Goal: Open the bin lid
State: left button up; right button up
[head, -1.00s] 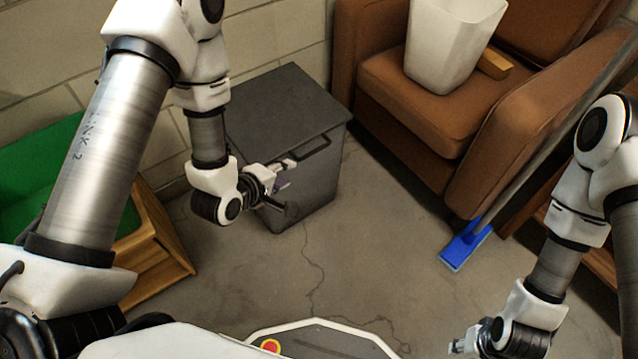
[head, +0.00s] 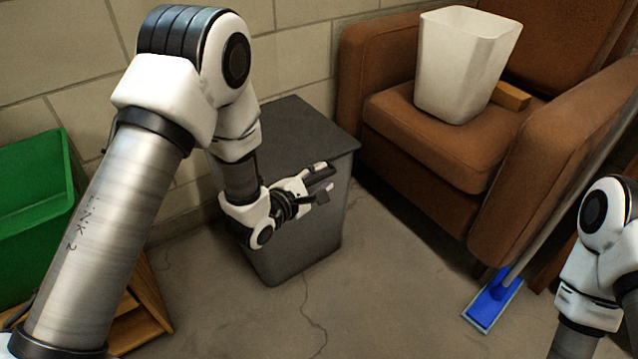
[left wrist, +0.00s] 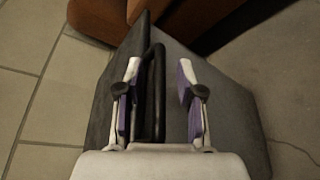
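The dark grey bin (head: 302,250) stands on the floor near the wall, with its flat lid (head: 305,128) shut. My left gripper (head: 322,180) is at the upper front of the bin, just below the lid's front edge, and hides the handle in the head view. In the left wrist view, the black bar handle (left wrist: 158,75) appears between the two spread fingers of my left gripper (left wrist: 160,90), nearer the left finger. The fingers are open; I cannot tell whether one touches the bar. My right gripper is out of view.
A brown armchair (head: 430,150) stands right of the bin, with a white wastebasket (head: 462,70) and a wooden block (head: 511,96) on its seat. A blue-headed mop (head: 492,302) leans by it. A green bin (head: 30,215) is at left. The floor in front is clear.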

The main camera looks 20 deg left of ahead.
pick_arm(q)
grip_shut()
jog(key=shift+r, duration=0.1)
